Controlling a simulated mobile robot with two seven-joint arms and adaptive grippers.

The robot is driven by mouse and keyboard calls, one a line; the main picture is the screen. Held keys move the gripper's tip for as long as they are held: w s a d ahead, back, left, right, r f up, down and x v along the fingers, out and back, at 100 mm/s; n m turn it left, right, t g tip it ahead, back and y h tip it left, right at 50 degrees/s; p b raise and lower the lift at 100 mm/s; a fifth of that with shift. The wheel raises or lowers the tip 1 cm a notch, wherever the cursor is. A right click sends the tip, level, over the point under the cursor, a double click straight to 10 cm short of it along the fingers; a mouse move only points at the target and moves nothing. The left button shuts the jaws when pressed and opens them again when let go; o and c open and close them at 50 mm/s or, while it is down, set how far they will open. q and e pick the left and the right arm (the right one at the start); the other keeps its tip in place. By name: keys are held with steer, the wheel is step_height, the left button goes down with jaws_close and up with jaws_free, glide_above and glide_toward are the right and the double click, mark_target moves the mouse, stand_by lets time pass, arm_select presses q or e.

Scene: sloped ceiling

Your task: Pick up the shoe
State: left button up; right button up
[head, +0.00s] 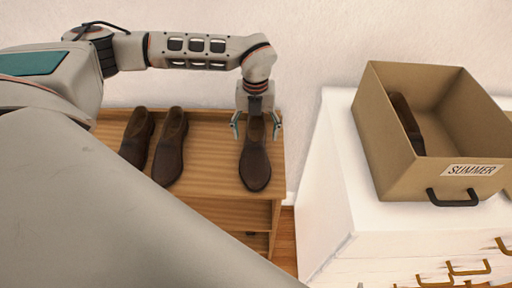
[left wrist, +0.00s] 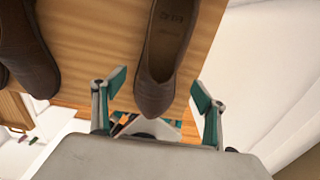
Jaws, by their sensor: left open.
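A brown leather shoe (head: 256,162) lies alone at the right part of the wooden shelf top, toe toward me. My left gripper (head: 256,128) is open above its heel end, with one finger on each side of the shoe. In the left wrist view the shoe (left wrist: 162,65) extends between the open fingertips of the gripper (left wrist: 158,88). Whether the fingers touch it cannot be told. A pair of brown shoes, one (head: 170,150) and another (head: 137,140), stands further left on the same shelf. My right gripper is not in view.
The wooden shelf (head: 215,150) stands against the wall. To its right is a white dresser (head: 345,190) carrying an open cardboard box (head: 400,170) labelled SUMMER, with a dark shoe (head: 407,122) inside. The shelf top between the pair and the single shoe is clear.

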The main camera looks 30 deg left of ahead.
arm_select(q)
steer(key=shift+w+f, duration=0.1)
steer(key=shift+f, duration=0.65)
steer(key=c, duration=1.9)
steer(key=shift+r, duration=0.1)
steer(key=shift+c, duration=0.2)
